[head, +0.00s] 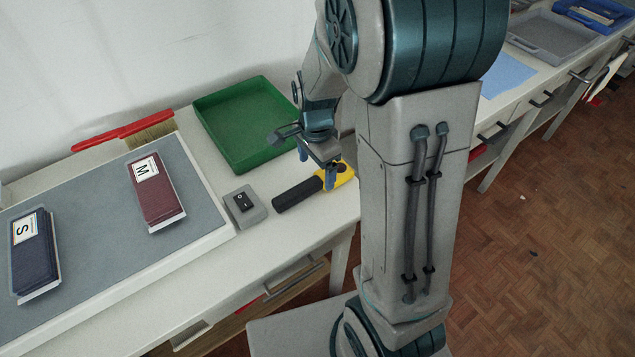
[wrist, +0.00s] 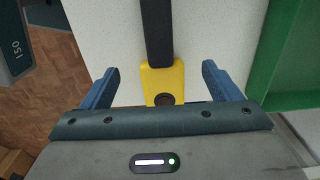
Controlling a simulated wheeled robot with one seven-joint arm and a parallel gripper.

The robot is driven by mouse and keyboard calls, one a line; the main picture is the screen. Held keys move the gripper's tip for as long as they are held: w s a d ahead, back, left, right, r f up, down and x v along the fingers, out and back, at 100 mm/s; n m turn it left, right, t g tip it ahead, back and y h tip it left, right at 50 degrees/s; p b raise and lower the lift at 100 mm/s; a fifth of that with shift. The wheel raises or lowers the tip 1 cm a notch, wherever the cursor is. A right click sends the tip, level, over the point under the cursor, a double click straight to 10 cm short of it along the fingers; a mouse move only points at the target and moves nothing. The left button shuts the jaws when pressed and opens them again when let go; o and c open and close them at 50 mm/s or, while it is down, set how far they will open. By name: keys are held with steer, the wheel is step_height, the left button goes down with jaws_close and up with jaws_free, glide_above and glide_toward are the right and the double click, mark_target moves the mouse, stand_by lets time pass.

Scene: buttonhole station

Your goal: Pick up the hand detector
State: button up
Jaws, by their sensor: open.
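The hand detector lies on the white table, with a black handle (head: 298,193) and a yellow head (head: 344,175). In the wrist view its yellow head (wrist: 162,82) sits between my fingers and its dark handle (wrist: 157,30) runs up out of the picture. My gripper (head: 330,176) is open over the yellow head, and it also shows in the wrist view (wrist: 160,85). There is a gap on each side between the fingers and the head. The lower end of the head is hidden behind my gripper body. I cannot tell how high the fingertips are above the table.
A green tray (head: 243,168) stands just behind the detector. A grey switch box (head: 254,214) sits left of the handle. Farther left a grey mat (head: 90,215) holds a maroon packet (head: 155,193) and a navy packet (head: 35,253). A red-handled brush (head: 125,131) lies behind the mat.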

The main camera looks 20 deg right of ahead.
mark_target(317, 179)
steer(key=f, duration=0.5)
steer(key=shift+w+d+f, duration=0.1)
steer(key=shift+d, duration=0.1)
steer(key=c, duration=1.2)
